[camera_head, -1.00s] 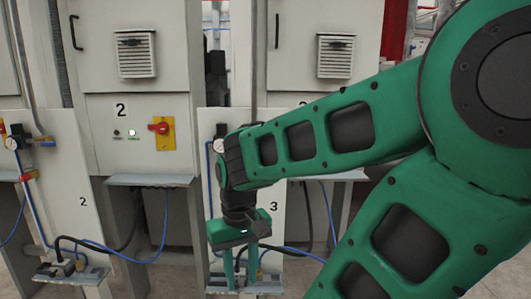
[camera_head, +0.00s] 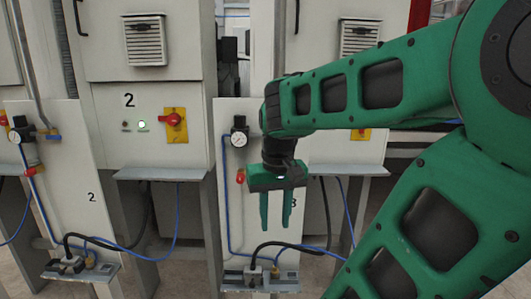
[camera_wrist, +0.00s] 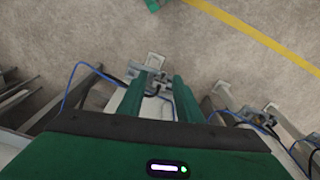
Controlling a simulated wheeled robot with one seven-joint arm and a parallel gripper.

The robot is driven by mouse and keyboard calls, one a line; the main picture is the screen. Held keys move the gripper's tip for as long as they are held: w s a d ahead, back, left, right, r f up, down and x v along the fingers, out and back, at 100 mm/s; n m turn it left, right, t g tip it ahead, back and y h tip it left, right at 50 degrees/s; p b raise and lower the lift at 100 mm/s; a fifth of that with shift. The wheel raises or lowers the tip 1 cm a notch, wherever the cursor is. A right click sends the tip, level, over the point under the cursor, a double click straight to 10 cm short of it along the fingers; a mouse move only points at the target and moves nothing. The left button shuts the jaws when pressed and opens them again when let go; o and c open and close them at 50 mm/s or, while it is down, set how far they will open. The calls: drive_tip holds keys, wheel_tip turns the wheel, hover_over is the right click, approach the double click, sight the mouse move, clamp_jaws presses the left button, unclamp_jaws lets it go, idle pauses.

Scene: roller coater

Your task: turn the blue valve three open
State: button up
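The white panel (camera_head: 228,200) marked 3 stands at the centre of the head view, its number partly hidden by my gripper. A pressure gauge (camera_head: 238,139) and a small red valve (camera_head: 240,176) show near its left edge. I cannot make out a blue valve on this panel; my arm covers the area right of the gauge. My gripper (camera_head: 275,226) hangs in front of this panel, fingers down, apart and empty. In the wrist view its two fingers (camera_wrist: 158,98) are spread, with a metal fitting (camera_wrist: 153,62) low on the panel seen beyond them.
Panel 2 (camera_head: 70,190) at left carries a similar gauge and a blue valve handle (camera_head: 53,135). A cabinet with a red switch (camera_head: 174,119) stands behind. Blue hoses and black cables run near a low shelf (camera_head: 262,281). A ledge (camera_head: 355,169) juts out at right.

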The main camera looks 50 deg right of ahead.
drive_tip(key=w+d+r+m+t+h, duration=0.1)
drive_tip(key=w+d+r, duration=0.55)
drive_tip(key=r, duration=0.35)
drive_tip(key=w+d+r+m+t+h, duration=0.1)
drive_tip(key=w+d+r+m+h, duration=0.1)
drive_tip(key=w+d+r, duration=0.6)
drive_tip(key=x, duration=0.2)
drive_tip(key=s+x, duration=0.1)
drive_tip(key=x, duration=0.2)
drive_tip(key=a+x, duration=0.1)
drive_tip(key=x, duration=0.2)
drive_tip(key=shift+s+f, duration=0.25)
drive_tip(key=shift+f, duration=0.25)
